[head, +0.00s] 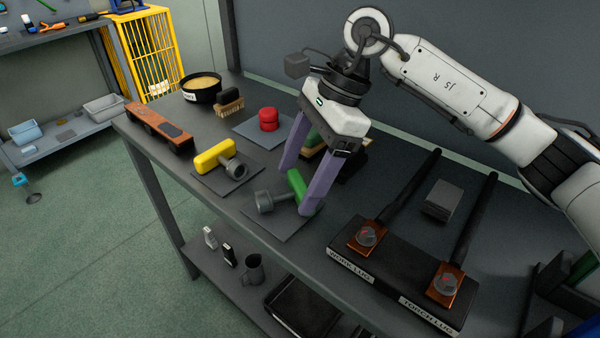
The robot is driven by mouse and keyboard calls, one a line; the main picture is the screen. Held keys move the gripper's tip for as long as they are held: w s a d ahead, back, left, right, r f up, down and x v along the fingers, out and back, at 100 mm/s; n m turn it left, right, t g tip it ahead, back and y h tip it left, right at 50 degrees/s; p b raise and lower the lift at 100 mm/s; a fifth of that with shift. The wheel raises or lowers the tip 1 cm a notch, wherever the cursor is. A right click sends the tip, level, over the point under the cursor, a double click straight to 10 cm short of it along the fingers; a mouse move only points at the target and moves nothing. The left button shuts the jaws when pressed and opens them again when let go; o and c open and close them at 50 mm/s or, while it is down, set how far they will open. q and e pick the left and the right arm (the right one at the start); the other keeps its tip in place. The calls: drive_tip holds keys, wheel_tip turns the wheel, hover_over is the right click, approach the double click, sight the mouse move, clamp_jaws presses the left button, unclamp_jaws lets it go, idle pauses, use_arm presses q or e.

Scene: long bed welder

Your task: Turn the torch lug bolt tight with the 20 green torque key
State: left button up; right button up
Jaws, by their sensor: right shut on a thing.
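The green torque key (297,182) has a green handle and a grey head, and lies on a dark square mat (285,222) near the bench's front edge. My right gripper (297,190) reaches down over it, its purple fingers shut on the green handle. The torch lug bolt (446,284) sits on a copper plate at the right end of a black block (390,272), above the label "TORCH LUG". A black cable runs back from it. My right gripper is to the left of this block. My left gripper is not in view.
A yellow key (214,156) lies on its mat to the left. The work lug bolt (367,236) is on the block's left end. A grey block (442,200) lies between the cables.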

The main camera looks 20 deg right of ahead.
drive_tip(key=shift+f, duration=0.3)
drive_tip(key=o, duration=1.5)
drive_tip(key=shift+r, duration=0.1)
drive_tip(key=shift+p+v, duration=0.8)
drive_tip(key=shift+v, duration=0.7)
